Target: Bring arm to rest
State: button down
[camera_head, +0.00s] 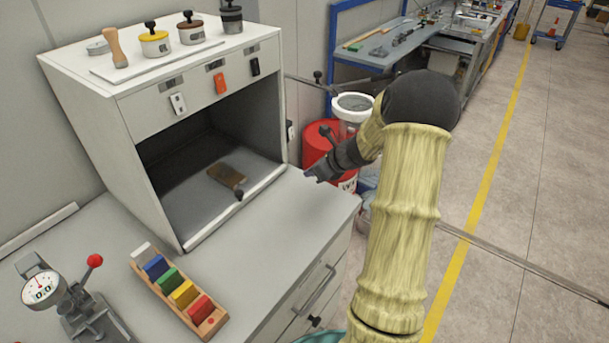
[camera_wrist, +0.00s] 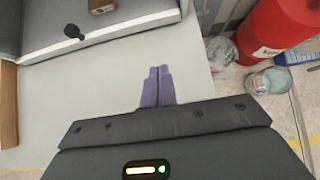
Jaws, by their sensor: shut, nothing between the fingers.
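My gripper (camera_head: 309,175) is at the right front edge of the white cabinet, above the counter's right end. In the wrist view its two purple fingers (camera_wrist: 158,88) lie side by side, shut with nothing between them, over the bare grey-white counter (camera_wrist: 110,85). My arm, in a straw-coloured cover, reaches up from the bottom right and bends at a dark joint.
The open cabinet (camera_head: 128,140) holds a brown block (camera_head: 226,175) and a small black knob. Jars stand on its top. A rack of coloured blocks (camera_head: 180,292) and a dial gauge (camera_head: 42,290) stand at the counter's front left. A red container (camera_head: 318,146) stands behind my gripper.

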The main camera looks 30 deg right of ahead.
dwell(0.5)
jog(key=s+a+r+n+g, duration=0.2)
jog(key=s+a+n+g, duration=0.2)
jog(key=s+a+n, duration=0.7)
jog(key=s+a+r+n+h, duration=0.1)
jog(key=s+a+n, duration=0.3)
jog(key=n, duration=0.5)
jog(key=s+a+r+n+g+h+p, duration=0.1)
jog(key=s+a+r+n+h, duration=0.1)
jog(key=s+n, duration=0.7)
jog(key=shift+a+r+n+h+p, duration=0.25)
jog(key=shift+a+n+h, duration=0.25)
jog(key=shift+a+n, duration=0.45)
jog(key=shift+w+a, duration=0.1)
